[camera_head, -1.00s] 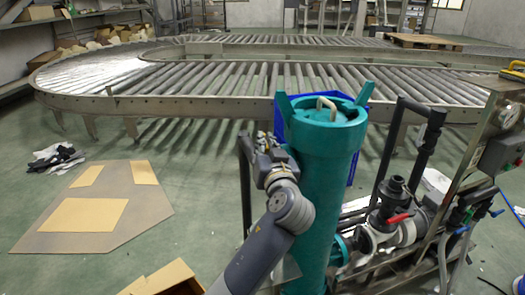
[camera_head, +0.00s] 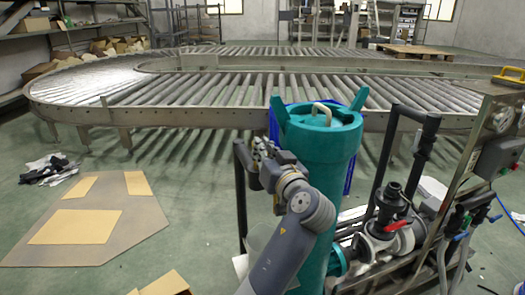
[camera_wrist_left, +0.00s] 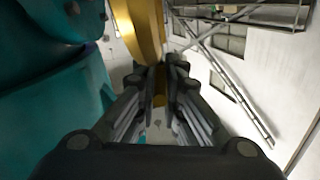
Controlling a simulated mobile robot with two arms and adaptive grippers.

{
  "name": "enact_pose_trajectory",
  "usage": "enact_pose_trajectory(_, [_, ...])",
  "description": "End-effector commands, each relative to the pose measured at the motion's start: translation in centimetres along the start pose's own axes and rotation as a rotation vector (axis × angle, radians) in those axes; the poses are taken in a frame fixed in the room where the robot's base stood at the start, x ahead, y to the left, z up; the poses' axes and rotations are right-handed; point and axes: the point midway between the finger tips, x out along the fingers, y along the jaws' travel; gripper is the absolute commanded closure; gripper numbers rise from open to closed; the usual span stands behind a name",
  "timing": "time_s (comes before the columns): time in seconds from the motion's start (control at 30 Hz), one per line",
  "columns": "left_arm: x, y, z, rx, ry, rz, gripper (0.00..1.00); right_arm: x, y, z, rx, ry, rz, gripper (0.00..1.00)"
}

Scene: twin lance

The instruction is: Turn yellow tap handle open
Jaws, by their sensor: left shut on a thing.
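The yellow tap handle (camera_wrist_left: 140,30) shows in the left wrist view as a curved yellow piece beside a teal body. My left gripper (camera_wrist_left: 158,72) is shut on it, with yellow between the fingertips. In the head view my left gripper (camera_head: 262,152) is at the left side of the tall teal cylinder (camera_head: 325,145), near its upper part. The handle is hidden there behind the gripper and cylinder. My right gripper is not in view.
A pump with a red-handled valve (camera_head: 398,224) and a black pipe (camera_head: 424,140) stand right of the cylinder. A control panel (camera_head: 498,150) is at the far right. A roller conveyor (camera_head: 240,115) runs behind. Flat cardboard (camera_head: 75,227) lies on the left floor.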

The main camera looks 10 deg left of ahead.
Motion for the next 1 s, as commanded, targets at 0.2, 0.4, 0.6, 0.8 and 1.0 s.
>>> enact_pose_trajectory(0.2, [0.1,-0.2,-0.3,0.0,0.008,-0.004,0.7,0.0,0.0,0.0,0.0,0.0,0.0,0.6])
enact_pose_trajectory(0.4, [0.1,-0.2,-0.3,-0.001,0.007,-0.003,0.69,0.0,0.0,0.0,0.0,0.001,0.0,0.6])
enact_pose_trajectory(0.6, [0.1,-0.1,-0.2,0.0,0.004,-0.001,0.69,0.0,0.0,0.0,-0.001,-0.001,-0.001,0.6])
enact_pose_trajectory(0.8, [0.0,-0.1,-0.2,0.001,0.005,0.007,0.69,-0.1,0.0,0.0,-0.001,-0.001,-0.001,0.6])
enact_pose_trajectory(1.0, [0.1,-0.6,-0.3,0.004,0.021,0.08,0.69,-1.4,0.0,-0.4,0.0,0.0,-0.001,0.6])
